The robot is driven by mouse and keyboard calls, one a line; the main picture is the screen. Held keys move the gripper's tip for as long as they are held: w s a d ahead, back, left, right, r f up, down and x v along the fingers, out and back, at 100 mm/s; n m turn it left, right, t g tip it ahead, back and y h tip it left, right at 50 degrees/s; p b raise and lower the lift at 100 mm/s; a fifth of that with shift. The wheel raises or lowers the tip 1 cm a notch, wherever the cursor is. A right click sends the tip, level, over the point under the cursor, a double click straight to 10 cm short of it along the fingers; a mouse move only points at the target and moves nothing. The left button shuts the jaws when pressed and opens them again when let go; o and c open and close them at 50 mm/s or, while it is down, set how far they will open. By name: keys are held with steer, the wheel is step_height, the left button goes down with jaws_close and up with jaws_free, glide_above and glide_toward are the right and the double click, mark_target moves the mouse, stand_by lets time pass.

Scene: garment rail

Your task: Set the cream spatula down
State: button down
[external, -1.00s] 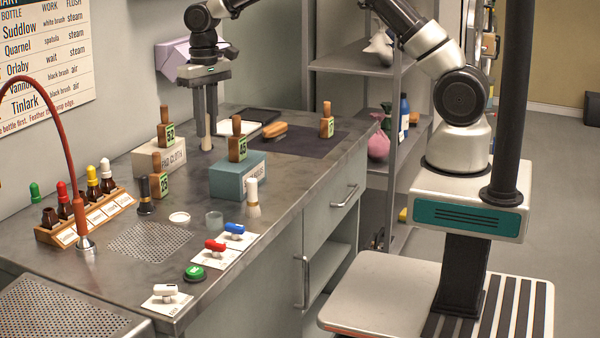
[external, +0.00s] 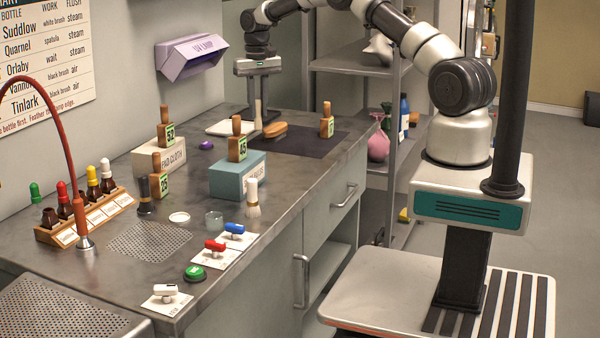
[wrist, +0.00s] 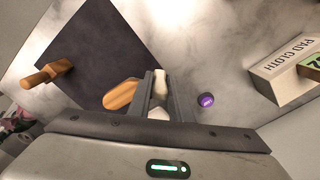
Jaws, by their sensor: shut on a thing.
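The cream spatula (external: 258,116) hangs upright between the fingers of my gripper (external: 258,98), at the back of the counter. Its lower end is close to the worktop, between a white tray (external: 226,128) and a wooden brush (external: 275,130). I cannot tell whether it touches the surface. In the wrist view my gripper (wrist: 160,92) is shut on the spatula (wrist: 160,82), whose pale end shows between the fingers. The wooden brush (wrist: 120,93) lies just left of the fingers there.
A dark mat (external: 310,144) with a numbered wooden-handled stamp (external: 327,122) lies to the right. A purple cap (external: 206,145), the pad cloth box (external: 158,158) and a blue box (external: 237,178) stand nearer. Bare worktop lies between the purple cap and the mat.

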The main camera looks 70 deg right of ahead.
mark_target(258, 127)
steer(key=shift+f, duration=2.9)
steer(key=shift+f, duration=0.2)
steer(key=c, duration=1.6)
jaws_free()
